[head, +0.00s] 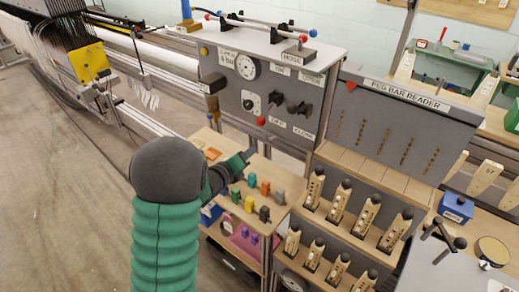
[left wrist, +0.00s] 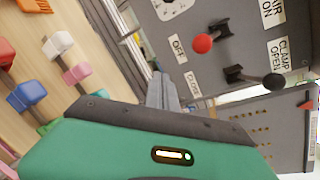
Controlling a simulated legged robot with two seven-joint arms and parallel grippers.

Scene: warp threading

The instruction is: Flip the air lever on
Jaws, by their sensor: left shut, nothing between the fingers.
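The air lever has a red ball (head: 260,121) and sits on the grey control panel (head: 225,100). It hangs down on the side of the OFF label, and it also shows in the left wrist view (left wrist: 203,43), away from the AIR ON label (left wrist: 270,12). My left gripper (head: 250,153) is shut and empty, below the panel's levers and above the shelf of coloured pieces. In the left wrist view its fingers (left wrist: 163,92) point toward the panel, apart from the red ball. My right gripper is not in view.
A black-balled clamp lever (left wrist: 274,81) is close beside the air lever. A gauge (head: 246,67) and a knob (head: 250,101) are on the same panel. Coloured pieces (head: 264,188) stand on the wooden shelf below. The peg bar reader (head: 405,125) stands to the right.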

